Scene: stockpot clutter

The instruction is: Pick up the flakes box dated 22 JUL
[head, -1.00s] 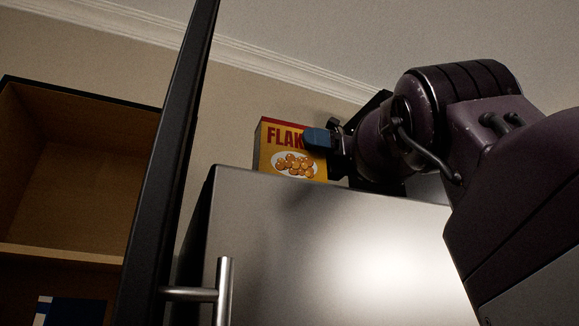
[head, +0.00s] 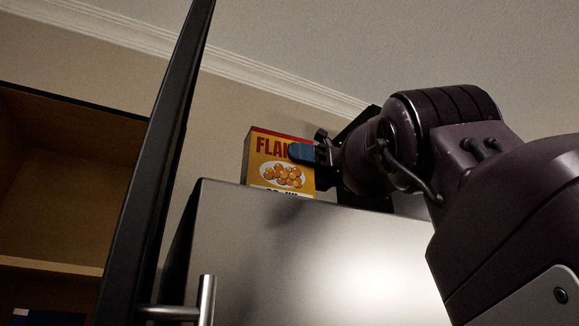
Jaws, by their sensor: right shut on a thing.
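A yellow flakes box (head: 265,162) with a red top band, partly covered "FLAK" lettering and a plate of round brown pieces stands out above the top edge of a grey steel cabinet (head: 300,235). A white strip with dark print shows at its lower front; its lower part is cut off by the cabinet edge, so I cannot read the full date. My right gripper (head: 308,154) is shut on the box at its right side, one blue fingertip across the front. The other finger is hidden. My left gripper is not in view.
A dark upright bar (head: 160,150) crosses the view left of the steel cabinet. A metal handle (head: 206,300) stands at the lower left. An open wooden shelf unit (head: 60,190) is at far left. Wall and ceiling above the box are clear.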

